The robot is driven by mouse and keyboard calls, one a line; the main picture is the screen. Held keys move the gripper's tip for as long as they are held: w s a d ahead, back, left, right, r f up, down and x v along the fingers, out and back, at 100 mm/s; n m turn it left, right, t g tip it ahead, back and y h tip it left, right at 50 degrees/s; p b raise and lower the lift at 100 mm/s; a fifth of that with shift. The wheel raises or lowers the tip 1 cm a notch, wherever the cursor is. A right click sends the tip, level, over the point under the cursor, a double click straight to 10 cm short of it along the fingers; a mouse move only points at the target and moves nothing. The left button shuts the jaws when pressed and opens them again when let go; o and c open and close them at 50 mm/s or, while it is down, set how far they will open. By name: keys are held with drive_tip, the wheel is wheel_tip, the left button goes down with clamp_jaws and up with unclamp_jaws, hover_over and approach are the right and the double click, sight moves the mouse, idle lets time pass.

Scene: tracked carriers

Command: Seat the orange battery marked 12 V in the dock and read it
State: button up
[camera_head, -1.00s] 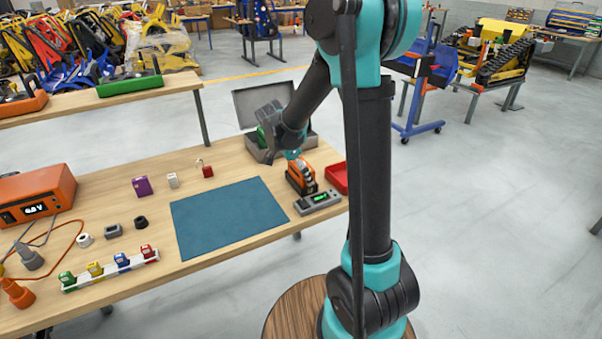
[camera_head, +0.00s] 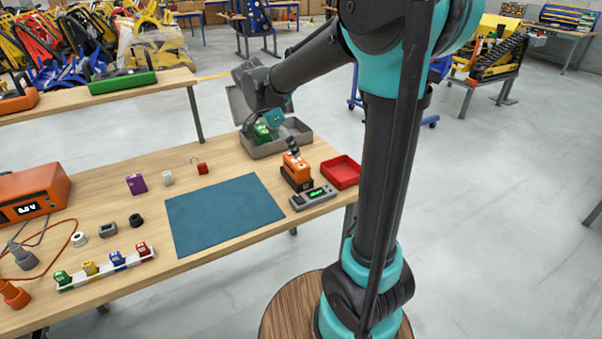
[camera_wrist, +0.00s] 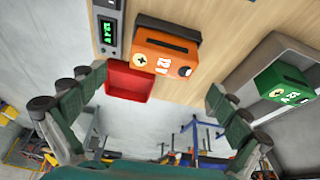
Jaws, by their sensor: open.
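The orange battery (camera_head: 297,168) stands upright in a dark dock (camera_head: 303,184) at the right of the bench. In the wrist view the orange battery (camera_wrist: 166,48) shows a dark handle slot, a plus mark and white figures seen at an angle. Beside it a grey meter (camera_head: 313,197) has a lit green display; the meter's display also shows in the wrist view (camera_wrist: 109,32), its digits sideways and too small to read surely. My gripper (camera_wrist: 156,84) is open and empty, its fingers spread apart from the battery, above and behind it in the head view.
A green battery (camera_wrist: 284,84) is in the open grey case (camera_head: 290,138) behind. A red tray (camera_head: 341,172) is right of the dock. A blue mat (camera_head: 224,214), small blocks and an orange power unit (camera_head: 32,195) lie to the left. The mat is clear.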

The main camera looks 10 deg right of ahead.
sight(311, 198)
drive_tip(key=s+d+f+n, duration=0.2)
drive_tip(key=s, duration=0.1)
drive_tip(key=s+d+f+n+y, duration=0.1)
drive_tip(key=s+d+f+n, duration=0.1)
drive_tip(key=s, duration=0.1)
drive_tip(key=s+d+f+n+t+y, duration=0.1)
drive_tip(key=s+d+f+n, duration=0.1)
drive_tip(key=s, duration=0.2)
drive_tip(key=shift+f+n, duration=0.35)
drive_tip(key=shift+n, duration=0.05)
drive_tip(key=s+d+f+n+t+y, duration=0.1)
drive_tip(key=s+f+n+y, duration=0.1)
drive_tip(key=s+f+n, duration=0.4)
drive_tip(key=s+n, duration=0.1)
drive_tip(key=s, duration=0.3)
drive_tip(key=shift+d+f+t, duration=0.35)
drive_tip(key=shift+d+t, duration=0.05)
drive_tip(key=shift+w, duration=0.1)
